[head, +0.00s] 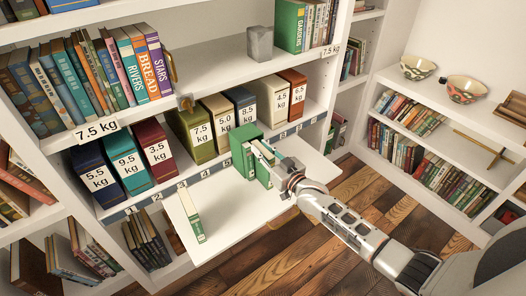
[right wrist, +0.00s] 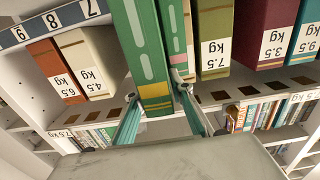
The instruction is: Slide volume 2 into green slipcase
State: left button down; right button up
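A green slipcase-like block (head: 242,153) stands at the back of the pull-out white board, in front of the weight-marked boxes. My right gripper (head: 277,163) is just right of it, with its fingers on either side of a green volume (head: 261,170). In the right wrist view, my right gripper (right wrist: 156,92) has one finger along each side of this upright green volume (right wrist: 150,60), which has pale panels and a yellow band. A thinner green spine with a pink band (right wrist: 178,42) is close beside it. Volume numbers are not legible. My left gripper is out of view.
Weight-marked boxes (head: 195,133) line the shelf behind. More green books (head: 289,25) stand on the upper shelf.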

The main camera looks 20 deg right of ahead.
jog(key=shift+o, duration=0.9)
jog(key=shift+f, duration=0.15)
jog(key=shift+s, duration=0.1)
jog(key=shift+s+f, duration=0.1)
jog(key=shift+s, duration=0.25)
jog(key=v, duration=1.1)
jog(key=shift+d, duration=0.15)
jog(key=shift+c, duration=0.3)
